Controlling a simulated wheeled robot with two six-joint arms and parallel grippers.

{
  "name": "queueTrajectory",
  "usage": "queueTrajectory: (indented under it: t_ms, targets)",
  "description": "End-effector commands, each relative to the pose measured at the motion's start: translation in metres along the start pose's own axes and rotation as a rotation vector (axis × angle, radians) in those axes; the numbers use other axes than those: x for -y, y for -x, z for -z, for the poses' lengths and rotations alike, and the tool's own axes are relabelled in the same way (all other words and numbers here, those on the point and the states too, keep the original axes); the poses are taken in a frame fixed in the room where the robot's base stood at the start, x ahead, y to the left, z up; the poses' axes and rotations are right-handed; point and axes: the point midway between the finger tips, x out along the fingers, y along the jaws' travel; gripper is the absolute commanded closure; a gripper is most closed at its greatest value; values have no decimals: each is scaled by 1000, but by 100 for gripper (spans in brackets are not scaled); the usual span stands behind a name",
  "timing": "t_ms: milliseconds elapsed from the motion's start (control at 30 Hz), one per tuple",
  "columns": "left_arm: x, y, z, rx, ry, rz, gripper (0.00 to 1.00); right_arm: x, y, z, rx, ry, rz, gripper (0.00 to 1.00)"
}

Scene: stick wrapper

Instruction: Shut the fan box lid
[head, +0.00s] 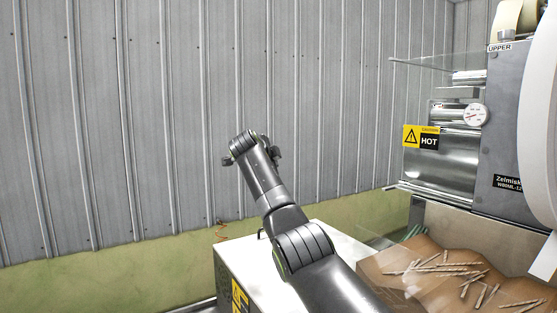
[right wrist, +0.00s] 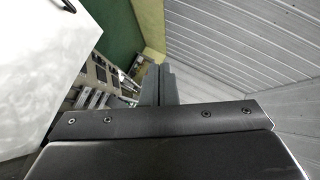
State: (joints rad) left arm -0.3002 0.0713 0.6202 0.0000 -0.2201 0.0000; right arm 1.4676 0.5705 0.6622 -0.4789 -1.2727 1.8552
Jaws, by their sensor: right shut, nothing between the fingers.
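In the right wrist view a white panel with a dark handle (right wrist: 45,60) fills the upper left. My right gripper (head: 273,156) is raised above and beyond the box in the head view. Its fingers (right wrist: 159,84) are shut and empty, apart from the white panel. My left gripper is out of view.
A wrapping machine with a HOT sign (head: 421,137) and a gauge stands at the right. A brown tray (head: 385,268) with several sticks lies below it. A corrugated grey wall (head: 130,120) closes off the back. Metal structures (right wrist: 93,80) show below the white panel.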

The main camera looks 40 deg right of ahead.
Motion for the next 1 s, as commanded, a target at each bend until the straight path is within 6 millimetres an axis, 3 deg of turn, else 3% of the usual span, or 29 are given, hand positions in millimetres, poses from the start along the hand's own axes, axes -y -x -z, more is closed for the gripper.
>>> queueTrajectory:
  t_ms: [667,867,1000]
  targets:
    - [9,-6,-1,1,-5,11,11,-4,4,-6,0,0,1,100]
    - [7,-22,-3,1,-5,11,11,-6,22,-8,2,-2,5,100]
    - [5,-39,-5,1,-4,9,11,-7,49,-8,3,-3,8,100]
